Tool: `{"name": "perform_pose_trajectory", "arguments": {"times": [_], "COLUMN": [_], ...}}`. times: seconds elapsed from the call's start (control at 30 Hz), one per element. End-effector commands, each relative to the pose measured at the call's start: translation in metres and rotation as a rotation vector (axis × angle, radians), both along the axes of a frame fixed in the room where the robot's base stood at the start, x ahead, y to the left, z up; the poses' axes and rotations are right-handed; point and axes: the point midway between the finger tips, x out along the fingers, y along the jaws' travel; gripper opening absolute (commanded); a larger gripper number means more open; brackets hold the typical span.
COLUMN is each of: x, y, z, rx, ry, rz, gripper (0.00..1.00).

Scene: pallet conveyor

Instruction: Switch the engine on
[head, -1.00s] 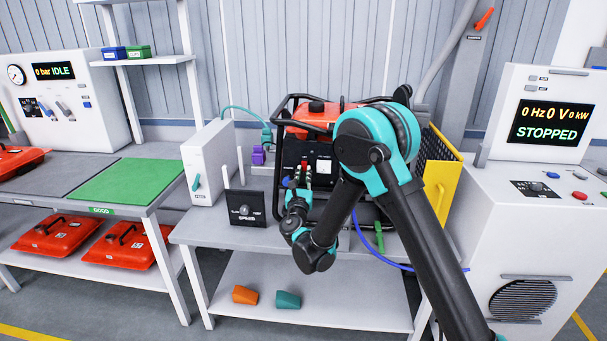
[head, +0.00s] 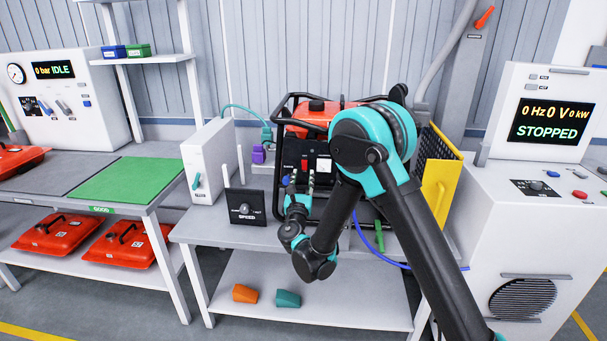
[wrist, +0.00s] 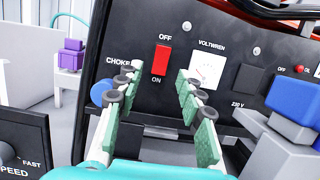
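The generator (head: 318,131) stands on the bench, with a black front panel and an orange top. Its engine switch is a red rocker (wrist: 161,60) in the wrist view, with OFF printed above it and ON below; the rocker also shows in the head view (head: 305,165). My gripper (wrist: 159,74) is open and empty in front of the panel. Its two fingers appear on either side of the rocker; whether they touch the panel I cannot tell. The display (head: 552,122) at right reads 0 Hz, 0 V, 0 kW, STOPPED.
A blue round knob (wrist: 103,92) sits near the CHOKE label, left of the fingers. A voltmeter (wrist: 208,70) is right of the rocker. A black SPEED box (head: 245,206) stands at the bench front left. A yellow panel (head: 439,185) stands right of the generator.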

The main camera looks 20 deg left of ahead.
Motion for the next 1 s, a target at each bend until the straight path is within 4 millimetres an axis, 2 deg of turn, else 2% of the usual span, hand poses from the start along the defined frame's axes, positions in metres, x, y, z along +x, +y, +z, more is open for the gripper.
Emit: {"name": "perform_pose_trajectory", "arguments": {"times": [0.2, 0.33, 1.0], "x": [-0.032, -0.042, -0.045], "y": [-0.006, -0.01, -0.011], "z": [-0.009, -0.012, -0.013], "rx": [0.001, 0.001, 0.001], "ry": [0.001, 0.0, 0.0], "rz": [0.003, 0.0, 0.0], "gripper": [0.38, 0.38, 0.38]}}
